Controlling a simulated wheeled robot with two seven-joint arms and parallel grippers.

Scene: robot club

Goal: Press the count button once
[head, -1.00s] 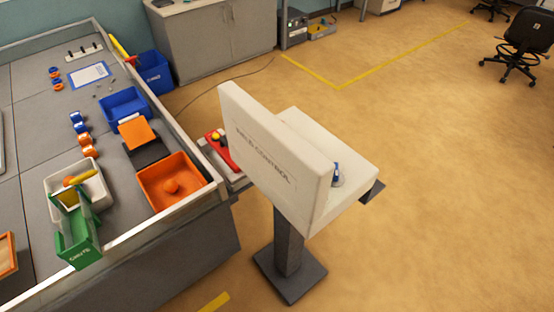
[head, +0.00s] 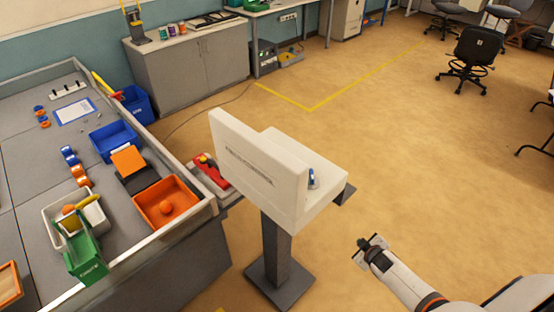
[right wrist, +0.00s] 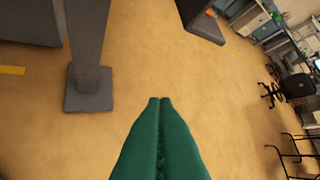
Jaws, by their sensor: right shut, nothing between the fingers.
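A white control console (head: 240,165) stands on a grey pedestal (head: 276,255) beyond the table's right edge, its lettered upright panel facing me. A small blue and white part (head: 312,179) shows on its low ledge behind the panel, partly hidden; I cannot tell whether it is the count button. My right gripper (head: 367,247) is in the open to the right of the pedestal, apart from the console. In the right wrist view its green fingers (right wrist: 160,100) are shut together and empty, with the pedestal's column (right wrist: 87,40) at upper left. My left gripper is not in view.
A walled table (head: 28,170) with an orange tray (head: 190,212), a blue bin (head: 112,140) and a green chute (head: 85,262) fills the left. A red part (head: 208,170) sits on a shelf at its edge. The floor right of the pedestal is clear.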

